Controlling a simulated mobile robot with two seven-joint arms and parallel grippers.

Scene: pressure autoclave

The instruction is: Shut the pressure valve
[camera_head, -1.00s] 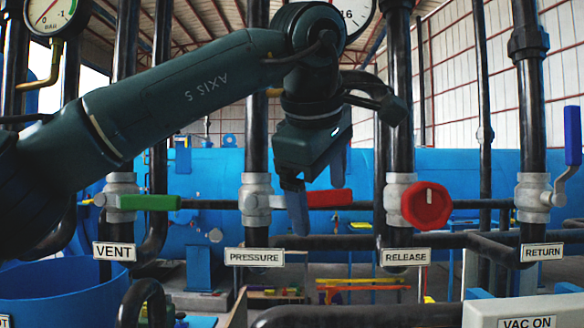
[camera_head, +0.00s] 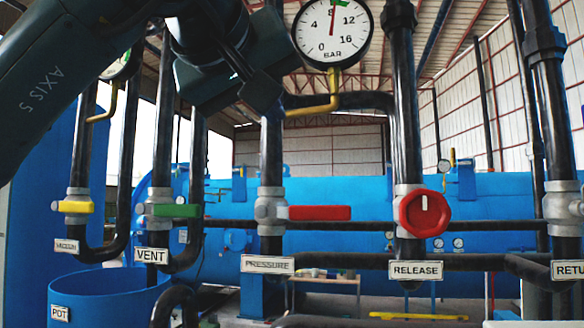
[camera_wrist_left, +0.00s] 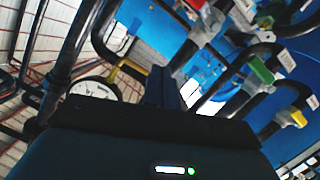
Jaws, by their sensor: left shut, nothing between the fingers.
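The pressure valve (camera_head: 270,211) sits on a vertical black pipe above its PRESSURE label (camera_head: 267,264). Its red lever (camera_head: 320,213) lies level, pointing right across the pipe. The valve body also shows at the top of the left wrist view (camera_wrist_left: 207,27), with the lever partly cut off by the edge. My left gripper (camera_head: 207,85) is above and left of the valve, apart from it. In the left wrist view the fingers (camera_wrist_left: 172,88) are together and empty. My right gripper is not in view.
A round red RELEASE knob (camera_head: 424,213) is right of the lever. The green VENT lever (camera_head: 178,210) and a yellow lever (camera_head: 76,207) are left. A pressure gauge (camera_head: 332,32) hangs above, its needle near upright. A blue pot (camera_head: 105,297) stands lower left.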

